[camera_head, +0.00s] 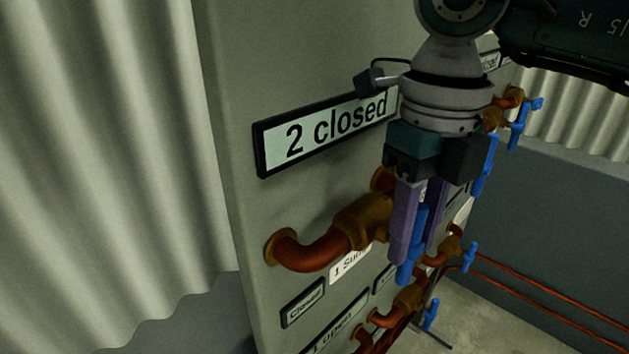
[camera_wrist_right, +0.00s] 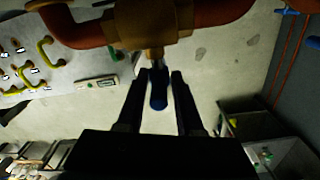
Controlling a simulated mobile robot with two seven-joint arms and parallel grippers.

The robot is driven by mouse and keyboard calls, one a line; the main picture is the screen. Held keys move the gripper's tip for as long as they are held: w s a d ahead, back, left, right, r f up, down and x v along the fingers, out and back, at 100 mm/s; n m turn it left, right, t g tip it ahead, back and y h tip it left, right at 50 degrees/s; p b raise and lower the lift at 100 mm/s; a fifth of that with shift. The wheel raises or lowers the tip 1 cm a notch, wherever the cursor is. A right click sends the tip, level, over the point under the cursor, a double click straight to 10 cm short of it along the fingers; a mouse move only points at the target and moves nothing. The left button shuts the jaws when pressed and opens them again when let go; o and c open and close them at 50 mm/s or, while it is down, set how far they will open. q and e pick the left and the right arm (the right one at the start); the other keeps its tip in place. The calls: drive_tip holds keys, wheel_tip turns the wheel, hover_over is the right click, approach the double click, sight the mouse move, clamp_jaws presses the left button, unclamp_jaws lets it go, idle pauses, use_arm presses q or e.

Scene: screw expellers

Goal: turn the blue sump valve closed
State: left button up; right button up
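The blue valve handle (camera_head: 408,262) hangs down from a brass valve body (camera_head: 362,222) on a copper pipe. A partly hidden label (camera_head: 350,262) below the pipe begins "1 Su". My right gripper (camera_head: 415,245) points down with its fingers on either side of the handle. In the right wrist view the blue handle (camera_wrist_right: 158,92) lies between the fingers (camera_wrist_right: 158,78), with a visible gap on both sides. The gripper is open and hides the handle's upper part in the head view. My left gripper is not in view.
A "2 closed" sign (camera_head: 325,133) is on the panel (camera_head: 250,215) above the pipe. Other blue valve handles show at the right (camera_head: 470,256) and lower down (camera_head: 431,314). A corrugated wall (camera_head: 100,150) stands left. Thin copper pipes (camera_head: 540,300) run low at right.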

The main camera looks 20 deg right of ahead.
drive_tip(key=shift+o, duration=1)
drive_tip(key=shift+r, duration=0.1)
wheel_tip(320, 180, up, 8)
drive_tip(key=b, duration=0.3)
drive_tip(key=shift+w+r, duration=0.1)
drive_tip(key=shift+r, duration=0.15)
drive_tip(key=shift+d+r, duration=0.1)
drive_tip(key=shift+r, duration=0.55)
